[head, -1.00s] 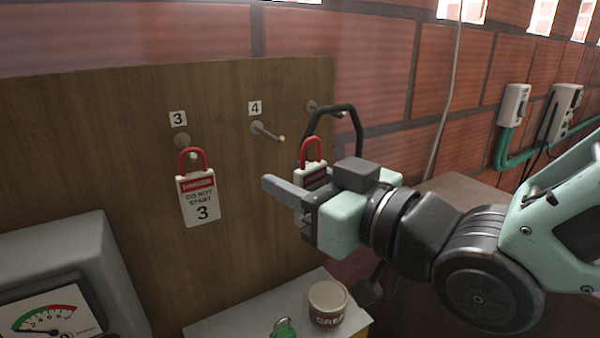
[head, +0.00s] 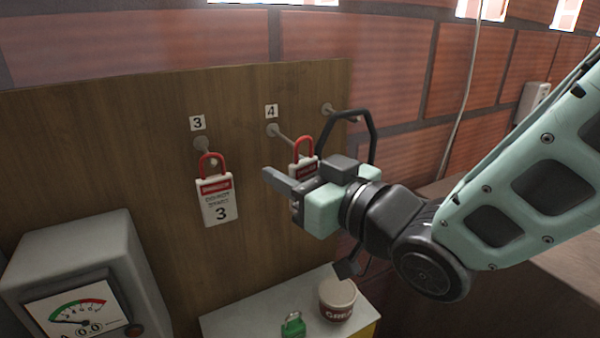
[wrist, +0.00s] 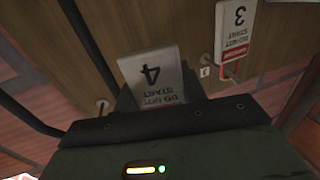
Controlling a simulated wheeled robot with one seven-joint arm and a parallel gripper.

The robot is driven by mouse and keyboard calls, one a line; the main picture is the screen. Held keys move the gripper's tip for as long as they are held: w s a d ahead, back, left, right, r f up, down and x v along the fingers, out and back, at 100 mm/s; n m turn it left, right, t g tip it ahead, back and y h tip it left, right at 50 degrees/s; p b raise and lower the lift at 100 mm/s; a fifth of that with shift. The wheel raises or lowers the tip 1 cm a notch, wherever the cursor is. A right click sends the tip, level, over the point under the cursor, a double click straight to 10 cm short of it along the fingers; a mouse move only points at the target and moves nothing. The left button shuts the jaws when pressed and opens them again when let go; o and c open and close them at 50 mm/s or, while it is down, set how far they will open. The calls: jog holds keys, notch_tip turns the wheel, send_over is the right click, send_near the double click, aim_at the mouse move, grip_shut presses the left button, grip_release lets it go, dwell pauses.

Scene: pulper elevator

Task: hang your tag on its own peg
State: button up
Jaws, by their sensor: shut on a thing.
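My gripper (head: 290,192) is shut on a white tag with a red shackle (head: 303,150), held in front of the wooden board. In the wrist view this tag (wrist: 150,82) reads 4 and DO NOT START, upside down. In the head view the gripper hides its lower part. The peg labelled 4 (head: 274,130) sticks out of the board just up and left of the shackle. The shackle's top is near the peg's tip; I cannot tell whether they touch. Tag 3 (head: 217,201) hangs on the peg labelled 3 (head: 201,143).
Another peg (head: 329,109) is at the right of the board, partly behind a black loop on my wrist. Below are a green padlock (head: 293,326) and a tub (head: 337,299) on a white box top. A grey gauge box (head: 75,250) stands lower left.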

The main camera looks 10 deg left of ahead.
jog(key=shift+w+a+f, duration=0.2)
jog(key=shift+w+a, duration=0.25)
jog(key=shift+w, duration=0.15)
jog(key=shift+w+a+f, duration=0.2)
jog(key=shift+w+a, duration=0.2)
jog(key=shift+w, duration=0.2)
jog(key=shift+w+a+f+b, duration=0.2)
jog(key=shift+w+f+b, duration=0.1)
jog(key=shift+b, duration=0.4)
jog(key=shift+r, duration=0.1)
jog(key=o, duration=1.1)
jog(key=shift+c, duration=0.2)
